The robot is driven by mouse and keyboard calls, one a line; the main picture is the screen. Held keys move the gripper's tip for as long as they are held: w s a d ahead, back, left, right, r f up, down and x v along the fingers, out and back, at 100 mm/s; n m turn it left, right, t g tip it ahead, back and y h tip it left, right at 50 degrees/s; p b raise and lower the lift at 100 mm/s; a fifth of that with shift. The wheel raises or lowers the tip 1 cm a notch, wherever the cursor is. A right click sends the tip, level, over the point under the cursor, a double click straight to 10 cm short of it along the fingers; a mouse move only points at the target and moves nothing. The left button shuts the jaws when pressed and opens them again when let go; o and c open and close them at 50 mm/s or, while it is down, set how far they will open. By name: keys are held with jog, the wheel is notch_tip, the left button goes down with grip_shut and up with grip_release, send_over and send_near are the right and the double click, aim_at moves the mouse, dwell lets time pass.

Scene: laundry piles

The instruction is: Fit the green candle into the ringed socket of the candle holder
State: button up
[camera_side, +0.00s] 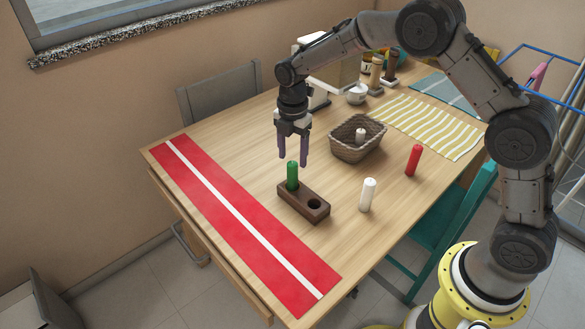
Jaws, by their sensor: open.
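The green candle (292,177) stands upright at the far left end of the dark brown wooden candle holder (299,201), apparently in a socket there. The holder's other socket (314,203), at the near right end, is empty and shows as a dark round hole. I cannot clearly make out which socket has a ring. My gripper (293,161) is open and empty, pointing down, with its fingertips around or just above the top of the green candle. It does not appear to touch the candle.
A white candle (368,194) and a red candle (413,160) stand to the right. A woven basket (344,151) holding a white candle (360,136) is behind. A red runner with a white stripe (190,185) lies left. A striped yellow cloth (432,127) lies at the back right.

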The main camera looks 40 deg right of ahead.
jog(key=shift+r, duration=2)
jog(key=s+d+r+m+t, duration=0.3)
jog(key=s+r+m, duration=0.6)
jog(key=s+r, duration=0.5)
jog(key=s+d+m+t, duration=0.2)
jog(key=s+m, duration=1)
jog(key=s, duration=0.6)
jog(key=shift+s+r+t, duration=0.15)
jog(key=shift+s+t, duration=0.15)
jog(key=shift+s, duration=0.1)
